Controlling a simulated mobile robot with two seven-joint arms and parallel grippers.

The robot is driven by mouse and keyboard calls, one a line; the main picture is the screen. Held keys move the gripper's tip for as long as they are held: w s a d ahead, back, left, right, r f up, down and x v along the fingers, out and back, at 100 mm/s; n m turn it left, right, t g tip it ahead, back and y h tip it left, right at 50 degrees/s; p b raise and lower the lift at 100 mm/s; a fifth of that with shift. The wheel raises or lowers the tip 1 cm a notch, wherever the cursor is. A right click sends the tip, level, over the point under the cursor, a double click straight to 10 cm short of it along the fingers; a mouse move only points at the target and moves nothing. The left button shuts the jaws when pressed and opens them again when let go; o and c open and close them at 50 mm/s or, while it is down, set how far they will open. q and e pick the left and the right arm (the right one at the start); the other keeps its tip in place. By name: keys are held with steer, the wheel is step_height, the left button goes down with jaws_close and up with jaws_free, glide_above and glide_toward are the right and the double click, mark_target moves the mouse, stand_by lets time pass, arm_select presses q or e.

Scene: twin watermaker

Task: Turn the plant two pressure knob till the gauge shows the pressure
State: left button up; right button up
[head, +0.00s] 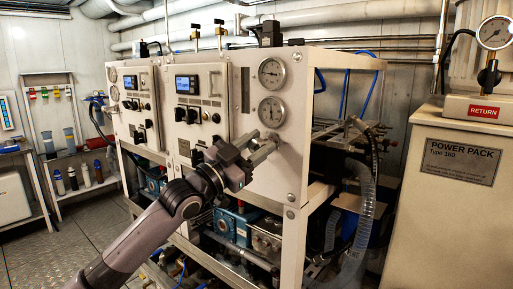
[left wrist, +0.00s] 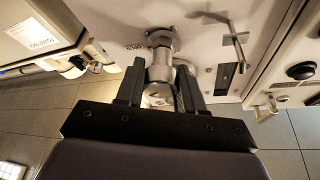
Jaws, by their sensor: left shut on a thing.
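The near white panel carries two round gauges, an upper one (head: 271,72) and a lower one (head: 271,111). Their needles are too small to read surely. My left gripper (head: 264,147) is at the panel just below the lower gauge, shut on the pressure knob. In the head view its fingers largely hide the knob. In the left wrist view the silver metal knob (left wrist: 161,62) stands out from the panel between the two dark fingers of the left gripper (left wrist: 160,88). My right gripper is in neither view.
A blue-lit display (head: 186,84) and switches sit left of the gauges. A beige power pack (head: 455,220) stands at the right, with a clear hose (head: 362,200) beside the frame. In the left wrist view a bar handle (left wrist: 234,40) juts from the panel near the gripper.

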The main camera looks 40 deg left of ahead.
mark_target(253, 149)
arm_select(q)
steer(key=shift+r+m+g+h+p, duration=0.1)
steer(key=shift+m+g+h+p, duration=0.3)
steer(key=shift+m, duration=1.2)
steer(key=shift+h, duration=0.3)
steer(key=o, duration=1)
steer(key=shift+s+a+f, duration=0.1)
steer(key=shift+s+f, duration=0.2)
steer(key=shift+s, duration=0.1)
steer(key=b+v, duration=0.2)
steer(key=v, duration=0.1)
steer(key=shift+s+a+f, duration=0.1)
steer(key=shift+s+f, duration=0.05)
steer(key=shift+s, duration=0.1)
steer(key=shift+r+b+v, duration=0.2)
steer(key=shift+b+v, duration=0.4)
steer(key=shift+v, duration=0.7)
